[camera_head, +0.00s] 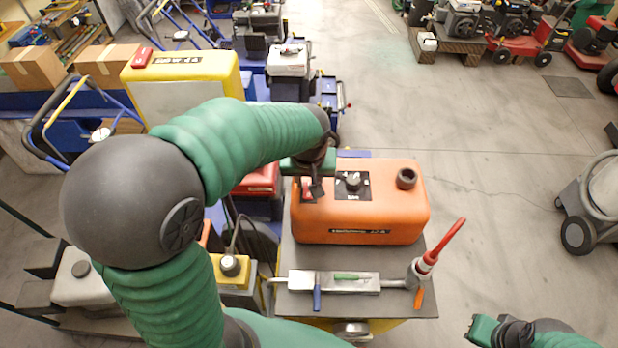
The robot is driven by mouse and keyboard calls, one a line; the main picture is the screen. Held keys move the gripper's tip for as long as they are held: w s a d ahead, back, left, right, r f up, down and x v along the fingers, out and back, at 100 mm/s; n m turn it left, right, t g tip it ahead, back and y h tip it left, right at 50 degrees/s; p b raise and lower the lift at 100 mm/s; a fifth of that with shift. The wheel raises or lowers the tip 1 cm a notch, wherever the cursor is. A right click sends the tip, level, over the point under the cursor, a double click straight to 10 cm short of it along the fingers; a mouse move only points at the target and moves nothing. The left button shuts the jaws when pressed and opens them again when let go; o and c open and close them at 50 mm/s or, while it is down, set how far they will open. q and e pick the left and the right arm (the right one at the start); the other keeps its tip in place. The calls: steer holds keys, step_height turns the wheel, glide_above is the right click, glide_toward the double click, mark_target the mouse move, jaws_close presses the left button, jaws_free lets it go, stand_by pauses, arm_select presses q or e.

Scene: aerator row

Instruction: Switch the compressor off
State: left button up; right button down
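An orange box-shaped unit (375,215) sits on a dark grey board. I take it for the compressor, but cannot read its label. A black panel with a round knob (352,183) is on its top, with a dark cap (406,178) to the right. A small red and white part (307,188) shows at its left end, partly covered by my gripper. My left gripper (316,188) points down over that end, left of the knob. Its fingers are small and dark, and I cannot tell their opening or any contact. My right gripper (484,328) is at the bottom right, away from the unit.
A metal bar with a red-handled tool (440,248) lies across the board (400,302) in front. Machines crowd the left; open floor (480,150) lies to the right.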

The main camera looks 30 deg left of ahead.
arm_select(q)
steer(key=shift+o, duration=1.4)
steer(key=shift+d, duration=0.1)
steer(key=shift+r, duration=0.1)
steer(key=shift+r, duration=0.4)
steer(key=v, duration=1.5)
steer(key=shift+s+r+p, duration=0.25)
steer(key=shift+r+p, duration=0.05)
steer(key=shift+r, duration=0.05)
steer(key=shift+d, duration=0.1)
